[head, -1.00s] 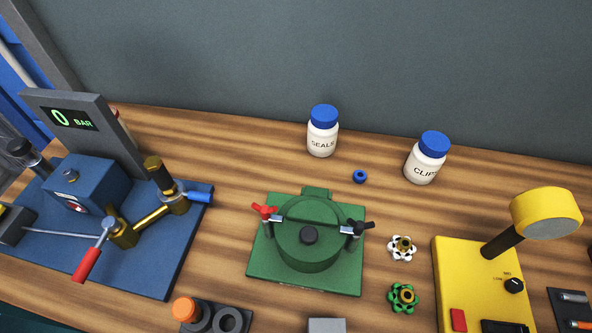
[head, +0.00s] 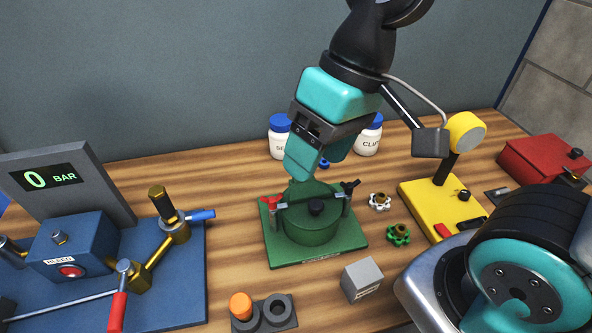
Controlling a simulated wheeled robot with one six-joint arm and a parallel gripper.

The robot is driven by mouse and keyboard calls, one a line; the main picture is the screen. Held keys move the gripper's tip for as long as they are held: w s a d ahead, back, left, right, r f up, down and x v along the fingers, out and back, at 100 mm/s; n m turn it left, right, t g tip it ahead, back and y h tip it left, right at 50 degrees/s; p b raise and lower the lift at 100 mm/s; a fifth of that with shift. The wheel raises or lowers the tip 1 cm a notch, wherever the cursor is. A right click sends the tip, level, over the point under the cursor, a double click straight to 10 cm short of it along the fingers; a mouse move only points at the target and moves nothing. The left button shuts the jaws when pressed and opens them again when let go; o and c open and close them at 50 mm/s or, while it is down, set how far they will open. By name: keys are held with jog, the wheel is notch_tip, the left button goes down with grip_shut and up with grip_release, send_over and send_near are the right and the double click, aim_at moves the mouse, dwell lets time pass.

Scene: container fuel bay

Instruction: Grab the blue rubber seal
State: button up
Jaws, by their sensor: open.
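The blue rubber seal (head: 324,163) is a small ring on the wooden bench behind the green round fixture. Only a small blue part of it shows, between the two teal fingers. My gripper (head: 317,168) points down over that spot with its fingers apart and nothing visibly held. I cannot tell its exact height above the seal. The left finger overlaps the back of the green fixture (head: 308,222) in the view.
The SEALS bottle (head: 279,138) and CLIPS bottle (head: 368,137) stand behind my gripper, partly covered. A white valve wheel (head: 380,202), a green one (head: 398,235) and a yellow device (head: 437,205) are to the right. A grey block (head: 362,279) lies in front.

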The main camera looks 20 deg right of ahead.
jog(key=w+d+f+m+h+b, duration=0.1)
jog(key=w+d+f+m+b, duration=0.15)
jog(key=w+m, duration=0.4)
jog(key=w+d+f+m+h+b, duration=0.1)
jog(key=w+d+f+m, duration=0.25)
jog(key=w+m, duration=0.35)
jog(key=m+h+b, duration=0.1)
jog(key=m+h, duration=0.1)
jog(key=m, duration=1)
send_over(324, 161)
jog(key=f, duration=1.6)
jog(key=shift+s+d+f, duration=0.1)
jog(key=shift+s+f, duration=0.1)
jog(key=shift+f, duration=0.1)
jog(key=shift+w+f+p, duration=0.1)
jog(key=shift+f+p, duration=0.8)
jog(key=shift+f, duration=2.3)
jog(key=shift+c, duration=0.2)
jog(key=c, duration=1)
